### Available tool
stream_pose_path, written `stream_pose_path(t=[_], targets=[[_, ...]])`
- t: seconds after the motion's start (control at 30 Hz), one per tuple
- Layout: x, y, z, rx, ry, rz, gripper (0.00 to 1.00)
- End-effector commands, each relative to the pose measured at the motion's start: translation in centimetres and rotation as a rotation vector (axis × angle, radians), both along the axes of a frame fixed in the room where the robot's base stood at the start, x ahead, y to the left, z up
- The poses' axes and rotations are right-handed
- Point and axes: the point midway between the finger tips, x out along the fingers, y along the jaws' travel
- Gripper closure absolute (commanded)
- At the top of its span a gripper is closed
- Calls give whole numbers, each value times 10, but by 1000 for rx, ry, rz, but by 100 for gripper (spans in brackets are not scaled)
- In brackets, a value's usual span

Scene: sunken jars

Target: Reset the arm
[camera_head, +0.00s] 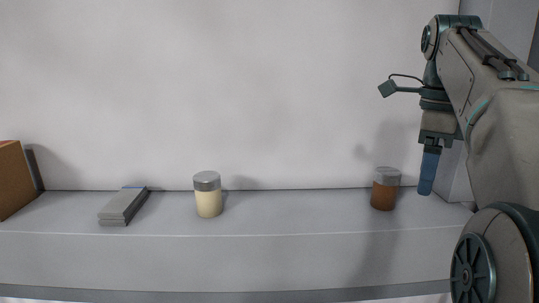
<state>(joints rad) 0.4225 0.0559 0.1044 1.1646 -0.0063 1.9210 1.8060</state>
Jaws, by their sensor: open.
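My arm rises at the right side of the head view and bends down at the wrist. My gripper (428,174) hangs pointing down, with blue fingers, and is open with nothing visible in it. It is just right of a brown jar with a grey lid (385,189); a narrow gap shows between them in the picture. A cream jar with a grey lid (207,195) stands upright near the middle of the grey surface (290,220). Both jars stand apart from the gripper. The fingers overlap each other from this side.
A grey flat block (124,205) lies on the surface left of the cream jar. A brown box (14,180) stands at the far left edge. A white wall is behind, and a grey upright panel is at the right. The surface between the jars is clear.

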Motion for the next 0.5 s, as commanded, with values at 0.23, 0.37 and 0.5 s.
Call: stream_pose_path(t=[0.23, 0.37, 0.5], targets=[[-2, 12, -13, -12, -17, 140, 25], [-5, 19, -23, -22, -31, 246, 25], [-9, 29, -37, -36, -48, 385, 25]])
